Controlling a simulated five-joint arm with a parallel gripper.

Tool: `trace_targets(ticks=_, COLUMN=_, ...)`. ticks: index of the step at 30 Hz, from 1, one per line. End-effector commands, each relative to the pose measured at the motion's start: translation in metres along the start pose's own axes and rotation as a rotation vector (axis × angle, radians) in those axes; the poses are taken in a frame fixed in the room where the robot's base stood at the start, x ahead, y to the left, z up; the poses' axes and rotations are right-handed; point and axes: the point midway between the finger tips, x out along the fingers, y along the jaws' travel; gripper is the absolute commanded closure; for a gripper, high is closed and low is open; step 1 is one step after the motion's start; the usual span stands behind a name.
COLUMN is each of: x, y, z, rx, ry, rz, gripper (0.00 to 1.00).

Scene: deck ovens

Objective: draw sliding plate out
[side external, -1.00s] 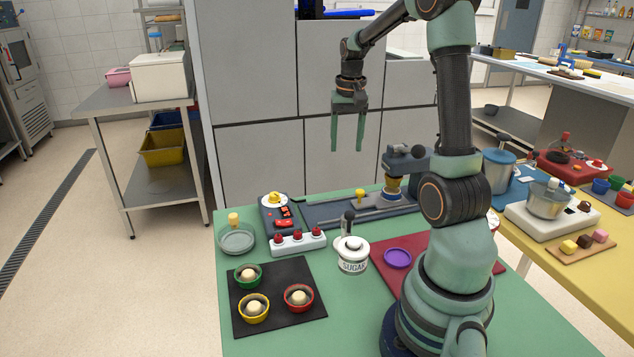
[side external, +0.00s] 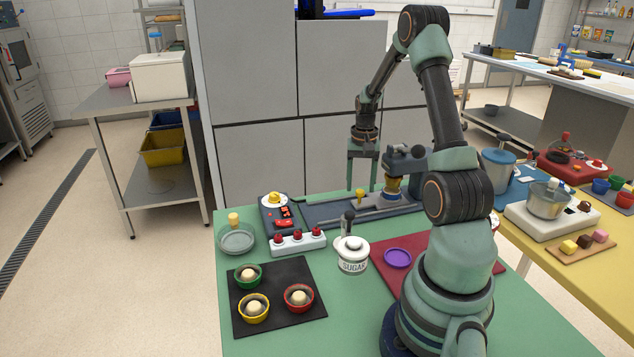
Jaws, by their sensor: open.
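The sliding plate (side external: 378,202) is a grey slab on a long dark base with rails (side external: 325,212), at the back of the green table. A small yellow knob (side external: 360,194) stands at its left end. The plate's right part lies under a blue-grey press head (side external: 406,162) with a yellow-and-brown piece (side external: 391,187) below it. My gripper (side external: 361,187) points down, open and empty. Its two fingertips appear on either side of the knob; whether they touch it I cannot tell.
Left of the rails is a control box (side external: 273,212) with a yellow dial. In front stand a white block with red knobs (side external: 298,242), a sugar jar (side external: 352,254) and a glass dish (side external: 237,238). The rails left of the knob look clear.

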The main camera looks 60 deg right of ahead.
Motion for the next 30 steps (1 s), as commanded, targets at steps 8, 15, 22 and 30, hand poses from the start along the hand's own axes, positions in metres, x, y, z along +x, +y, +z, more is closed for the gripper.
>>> trace_targets(ticks=8, x=0.0150, y=0.0000, z=0.0003, rx=0.000, ry=-0.001, rz=0.000, gripper=0.38)
trace_targets(ticks=15, x=0.0148, y=0.0000, z=0.0002, rx=0.000, ry=0.000, rz=0.000, gripper=0.50)
trace_targets(ticks=22, x=0.0145, y=0.0000, z=0.0000, rx=0.000, ry=0.000, rz=0.000, gripper=1.00)
trace_targets(ticks=30, x=0.0142, y=0.0000, z=-0.0001, rx=0.000, ry=0.000, rz=0.000, gripper=1.00)
